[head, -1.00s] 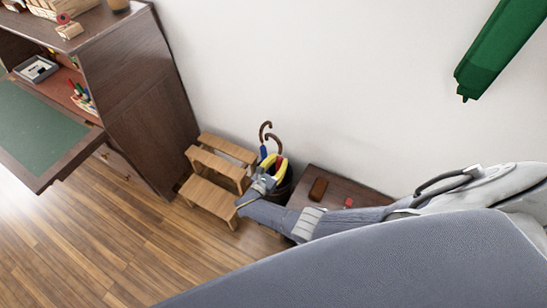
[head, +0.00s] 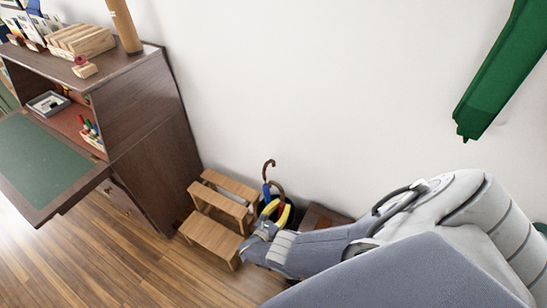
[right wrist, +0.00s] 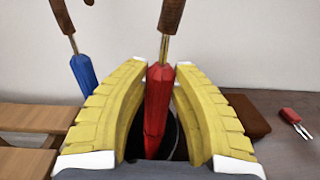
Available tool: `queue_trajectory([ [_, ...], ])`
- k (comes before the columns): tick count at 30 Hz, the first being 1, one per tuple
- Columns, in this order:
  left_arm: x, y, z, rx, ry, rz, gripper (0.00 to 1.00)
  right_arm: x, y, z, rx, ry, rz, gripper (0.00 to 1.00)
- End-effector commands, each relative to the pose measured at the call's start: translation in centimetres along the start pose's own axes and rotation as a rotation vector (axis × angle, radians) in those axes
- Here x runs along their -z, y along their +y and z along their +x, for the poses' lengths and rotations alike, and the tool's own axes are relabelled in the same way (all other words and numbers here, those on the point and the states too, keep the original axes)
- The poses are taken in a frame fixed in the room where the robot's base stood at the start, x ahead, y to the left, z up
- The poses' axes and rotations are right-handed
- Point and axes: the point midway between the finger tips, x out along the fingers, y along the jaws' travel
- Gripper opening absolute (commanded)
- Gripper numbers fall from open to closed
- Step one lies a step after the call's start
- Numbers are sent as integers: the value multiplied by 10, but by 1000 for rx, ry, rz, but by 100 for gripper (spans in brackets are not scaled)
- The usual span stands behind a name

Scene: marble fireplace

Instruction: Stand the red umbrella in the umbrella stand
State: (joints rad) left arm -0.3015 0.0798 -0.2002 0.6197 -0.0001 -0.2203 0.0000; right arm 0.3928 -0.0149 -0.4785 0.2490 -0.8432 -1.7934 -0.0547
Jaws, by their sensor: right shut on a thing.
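The red umbrella (right wrist: 155,105) stands nearly upright between the yellow fingers of my right gripper (right wrist: 152,108), which is shut on it below its brown handle (right wrist: 171,15). Its handle also shows in the head view (head: 278,188), where the gripper (head: 271,214) hides most of its body. The dark round umbrella stand (right wrist: 172,137) shows behind and below the red umbrella. The umbrella's lower end overlaps the opening, but its tip and depth are hidden. A blue umbrella (right wrist: 84,75) with a brown handle is to the left. My left gripper is not in view.
A wooden step stool (head: 217,233) stands left of the stand, with a dark desk (head: 150,130) beyond it. A low brown table (head: 318,218) is to the right, bearing a brown object (right wrist: 247,117) and a red-handled tool (right wrist: 290,115). The wall is close behind.

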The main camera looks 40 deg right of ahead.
Motion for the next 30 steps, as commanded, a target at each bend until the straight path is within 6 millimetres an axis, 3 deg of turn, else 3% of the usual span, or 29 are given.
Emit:
queue_trajectory([
  [14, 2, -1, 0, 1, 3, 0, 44, 1, -6, 4, 12, -2, 0, 0],
  [15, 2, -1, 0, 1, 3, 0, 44, 1, -6, 4, 12, -2, 0, 32],
  [20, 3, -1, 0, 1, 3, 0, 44, 1, -6, 4, 12, -1, 0, 50],
  [30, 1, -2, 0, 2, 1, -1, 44, 2, -6, 1, 12, 0, 1, 52],
])
